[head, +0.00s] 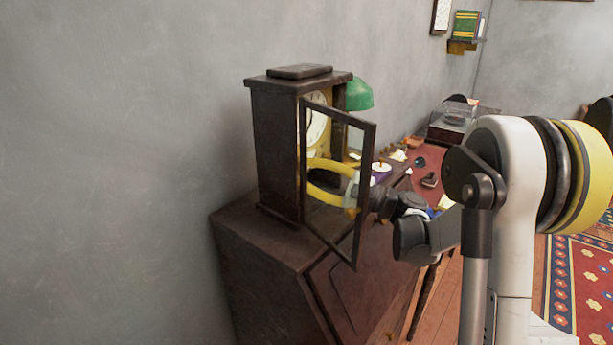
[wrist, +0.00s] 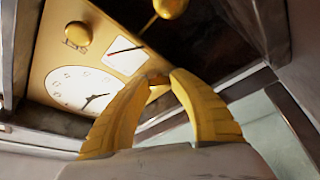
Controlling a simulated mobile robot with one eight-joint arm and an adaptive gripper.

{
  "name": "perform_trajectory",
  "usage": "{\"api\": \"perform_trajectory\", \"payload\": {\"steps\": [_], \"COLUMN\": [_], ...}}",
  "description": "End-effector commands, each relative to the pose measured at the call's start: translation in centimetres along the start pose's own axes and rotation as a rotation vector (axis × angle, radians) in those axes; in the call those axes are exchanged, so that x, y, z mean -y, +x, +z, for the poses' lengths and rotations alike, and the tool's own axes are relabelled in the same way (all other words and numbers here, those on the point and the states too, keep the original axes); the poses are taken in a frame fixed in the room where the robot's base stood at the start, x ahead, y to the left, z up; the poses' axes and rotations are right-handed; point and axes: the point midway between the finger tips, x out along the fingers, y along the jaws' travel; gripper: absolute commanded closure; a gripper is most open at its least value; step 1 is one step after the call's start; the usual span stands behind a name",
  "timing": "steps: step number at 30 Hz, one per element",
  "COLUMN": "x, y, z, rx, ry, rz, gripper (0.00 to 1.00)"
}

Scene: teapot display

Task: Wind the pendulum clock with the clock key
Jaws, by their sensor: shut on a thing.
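The pendulum clock (head: 277,150) is a dark wooden case on a cabinet, and its glazed door (head: 369,175) stands open. The wrist view shows its gold front plate (wrist: 110,22), white dial (wrist: 80,88) with dark hands, and round gold pendulum bob (wrist: 170,8). My gripper (wrist: 158,78) has yellow fingers, shut on a small brownish-gold piece, apparently the clock key (wrist: 157,77), mostly hidden between the fingertips. The fingertips are close to the plate beside the dial; I cannot tell whether the key touches it. In the head view, the yellow fingers reach behind the door glass.
The open door's frame stands close to my gripper and wrist. The dark red cabinet top (head: 240,222) is bare in front of the clock. A green lamp shade (head: 359,95) is behind the clock, and a desk with several small objects (head: 428,180) lies beyond.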

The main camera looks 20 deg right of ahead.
Motion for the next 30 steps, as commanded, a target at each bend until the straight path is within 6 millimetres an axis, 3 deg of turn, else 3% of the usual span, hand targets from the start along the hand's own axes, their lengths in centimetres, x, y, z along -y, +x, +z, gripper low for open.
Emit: {"api": "perform_trajectory", "payload": {"steps": [11,12,14,30], "x": [0.08,0.08,0.07,-0.08], "y": [0.01,0.01,0.01,0.06], "z": [-0.03,-0.02,-0.02,-0.09], "rx": [0.000,0.000,0.000,0.000], "ry": [0.069,0.069,0.068,0.013], "rz": [0.027,0.027,0.027,0.004], "gripper": [1.00,0.64,0.48,0.48]}}
